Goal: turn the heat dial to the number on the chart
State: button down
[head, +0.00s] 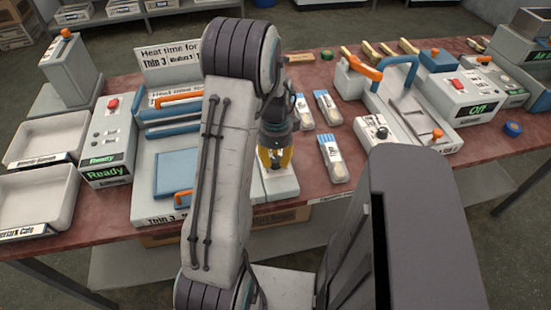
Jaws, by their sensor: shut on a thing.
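The heat chart (165,62) stands at the back of the blue and white press. My gripper (275,163), with yellow fingers, points down over a white box (283,187) just right of my arm. It is shut on the heat dial on top of this box. The dial and its numbers are hidden by the fingers.
Left are a "Ready" control box (107,145) with a red switch and two white trays (35,195). Clear packets (334,157) lie close right of my gripper. Farther right are a black-knobbed box (372,133), a blue-handled press (408,115) and an "Off" box (470,95).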

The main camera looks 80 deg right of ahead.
aim_at(276, 159)
jog(key=shift+a+f, duration=0.1)
jog(key=c, duration=0.9)
grip_release()
notch_tip(276, 159, up, 12)
dwell(0.7)
